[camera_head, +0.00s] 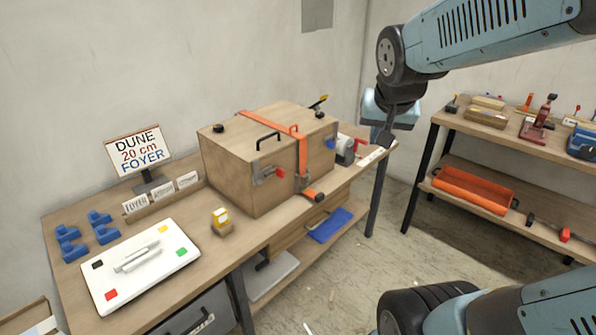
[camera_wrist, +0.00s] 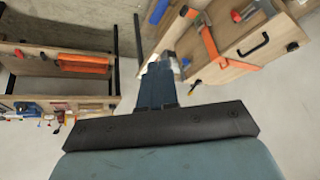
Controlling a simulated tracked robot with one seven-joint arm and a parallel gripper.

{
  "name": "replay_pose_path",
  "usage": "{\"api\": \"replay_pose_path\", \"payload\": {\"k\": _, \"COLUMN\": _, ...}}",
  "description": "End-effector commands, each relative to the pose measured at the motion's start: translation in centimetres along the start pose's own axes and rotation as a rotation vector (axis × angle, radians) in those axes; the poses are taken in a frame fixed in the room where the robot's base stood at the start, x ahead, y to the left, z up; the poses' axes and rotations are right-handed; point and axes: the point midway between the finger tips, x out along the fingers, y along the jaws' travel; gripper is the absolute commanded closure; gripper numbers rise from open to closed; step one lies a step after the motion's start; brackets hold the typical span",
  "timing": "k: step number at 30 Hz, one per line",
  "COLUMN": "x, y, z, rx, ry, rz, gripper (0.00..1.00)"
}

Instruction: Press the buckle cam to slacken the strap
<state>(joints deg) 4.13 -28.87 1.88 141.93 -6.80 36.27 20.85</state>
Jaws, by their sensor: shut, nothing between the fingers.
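An orange strap (camera_head: 270,122) runs over the top of a wooden crate (camera_head: 232,168) and down its front face. A grey metal buckle (camera_head: 304,182) sits low on that face, with the strap's dark-tipped tail (camera_head: 313,195) below it. The cam is too small to make out clearly. My gripper (camera_head: 384,142) is shut and empty, fingers pointing down, in the air to the right of the crate and apart from it. In the wrist view, my fingers (camera_wrist: 160,68) are together, and the strap (camera_wrist: 209,46) and crate (camera_wrist: 232,45) show at upper right.
Shelves (camera_head: 500,140) with tools and an orange tray (camera_head: 473,190) stand at right. Open floor lies between.

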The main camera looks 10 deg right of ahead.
Motion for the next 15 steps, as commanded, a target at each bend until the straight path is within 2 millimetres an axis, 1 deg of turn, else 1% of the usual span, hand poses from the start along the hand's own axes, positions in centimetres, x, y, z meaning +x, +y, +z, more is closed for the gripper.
{"api": "replay_pose_path", "payload": {"k": 1, "x": 1.5, "y": 0.1, "z": -0.8, "rx": 0.039, "ry": 0.001, "rz": 0.011, "gripper": 1.0}}
{"api": "replay_pose_path", "payload": {"k": 6, "x": 6.2, "y": -0.1, "z": -3.5, "rx": 0.187, "ry": 0.034, "rz": 0.022, "gripper": 1.0}}
{"api": "replay_pose_path", "payload": {"k": 11, "x": 10.8, "y": -0.1, "z": -5.4, "rx": 0.324, "ry": 0.056, "rz": 0.01, "gripper": 1.0}}
{"api": "replay_pose_path", "payload": {"k": 15, "x": 15.0, "y": -0.4, "z": -6.5, "rx": 0.445, "ry": 0.065, "rz": -0.017, "gripper": 1.0}}
